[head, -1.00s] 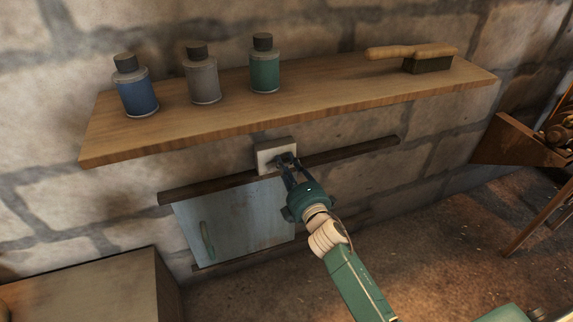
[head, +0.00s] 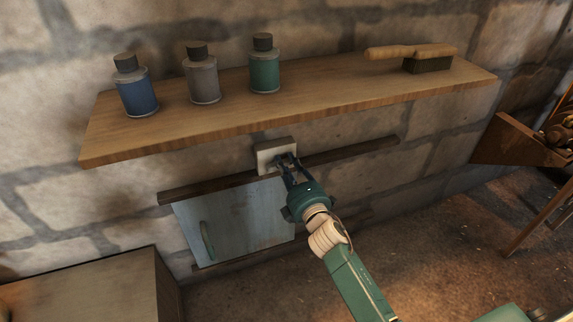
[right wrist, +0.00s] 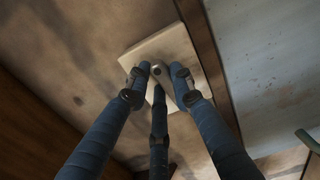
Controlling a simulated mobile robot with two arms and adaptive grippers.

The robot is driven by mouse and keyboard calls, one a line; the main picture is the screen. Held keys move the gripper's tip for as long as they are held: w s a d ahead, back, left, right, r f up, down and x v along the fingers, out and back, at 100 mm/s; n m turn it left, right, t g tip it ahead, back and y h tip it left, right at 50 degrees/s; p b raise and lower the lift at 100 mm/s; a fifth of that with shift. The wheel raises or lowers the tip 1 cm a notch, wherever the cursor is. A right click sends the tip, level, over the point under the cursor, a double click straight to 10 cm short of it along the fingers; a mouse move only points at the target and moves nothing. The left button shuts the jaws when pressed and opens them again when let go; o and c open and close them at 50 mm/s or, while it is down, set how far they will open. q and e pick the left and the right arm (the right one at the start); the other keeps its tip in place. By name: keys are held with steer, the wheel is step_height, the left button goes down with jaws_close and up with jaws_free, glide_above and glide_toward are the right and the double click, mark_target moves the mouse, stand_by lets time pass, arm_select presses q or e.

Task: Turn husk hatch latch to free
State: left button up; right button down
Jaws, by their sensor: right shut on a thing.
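The hatch latch is a small grey metal piece (right wrist: 160,74) with a round pivot, on a pale square plate (head: 264,160). The plate also shows in the right wrist view (right wrist: 182,54). My right gripper (head: 286,160) is at the plate, its dark fingers shut on the latch. In the right wrist view the fingertips (right wrist: 164,84) stand on either side of it and partly hide it. The pale blue-grey hatch door (head: 240,222) with a green handle (head: 207,241) hangs closed below the plate. My left gripper is not in view.
A wooden shelf (head: 330,108) juts out just above the plate, with blue (head: 138,96), grey (head: 203,86) and green (head: 265,74) bottles and a brush (head: 428,62). Dark rails (head: 352,150) run along the wall. A box (head: 100,288) stands lower left. Floor space lies at right.

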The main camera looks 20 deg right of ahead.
steer(key=shift+s+d+f, duration=0.1)
steer(key=shift+d+f, duration=0.3)
steer(key=shift+f, duration=0.05)
steer(key=c, duration=1.5)
jaws_free()
steer(key=shift+d, duration=0.1)
steer(key=shift+r, duration=0.1)
steer(key=shift+a+r, duration=0.1)
steer(key=shift+a, duration=0.15)
steer(key=s, duration=1.2)
steer(key=shift+d, duration=0.2)
